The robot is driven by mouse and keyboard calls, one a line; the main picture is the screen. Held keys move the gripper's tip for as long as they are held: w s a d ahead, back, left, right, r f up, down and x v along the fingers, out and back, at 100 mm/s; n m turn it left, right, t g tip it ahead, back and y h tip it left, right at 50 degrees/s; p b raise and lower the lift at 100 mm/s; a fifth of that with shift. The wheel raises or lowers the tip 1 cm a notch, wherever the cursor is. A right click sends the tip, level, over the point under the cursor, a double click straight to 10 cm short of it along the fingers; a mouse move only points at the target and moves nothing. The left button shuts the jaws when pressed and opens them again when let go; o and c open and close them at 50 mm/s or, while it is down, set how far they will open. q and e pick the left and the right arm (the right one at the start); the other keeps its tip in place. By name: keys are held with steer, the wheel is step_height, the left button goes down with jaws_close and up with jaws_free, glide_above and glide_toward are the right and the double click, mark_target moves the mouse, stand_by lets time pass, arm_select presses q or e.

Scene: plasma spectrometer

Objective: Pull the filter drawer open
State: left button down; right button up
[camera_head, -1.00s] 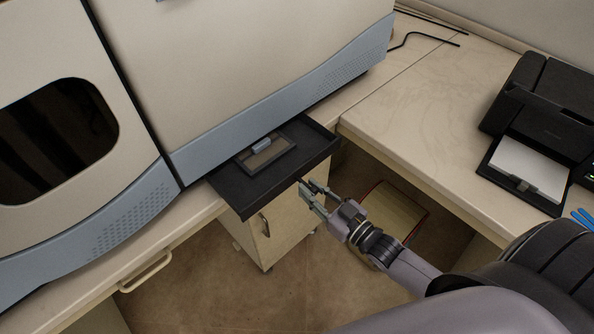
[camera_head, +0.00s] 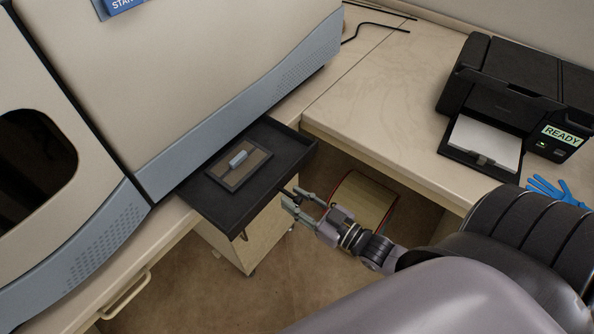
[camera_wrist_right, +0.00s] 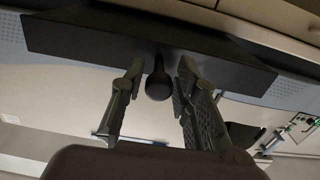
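The filter drawer (camera_head: 218,207) is a black tray sticking out from under the big beige instrument. A filter plate (camera_head: 238,170) with a grey handle lies in it, fully clear of the instrument's edge. My right gripper (camera_head: 291,201) is at the drawer's front. In the right wrist view, the black front (camera_wrist_right: 90,36) of the drawer faces my gripper (camera_wrist_right: 160,75). My left gripper is not in view.
A black printer (camera_head: 505,95) and a blue glove (camera_head: 555,190) are on the right-hand bench (camera_head: 375,110). A wooden cabinet (camera_head: 250,238) is below the drawer. Open floor lies in front.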

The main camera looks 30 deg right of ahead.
steer(key=shift+o, duration=1.1)
steer(key=shift+s+d, duration=0.1)
steer(key=shift+s, duration=0.05)
steer(key=v, duration=1.1)
steer(key=shift+s, duration=0.35)
steer(key=shift+d, duration=0.1)
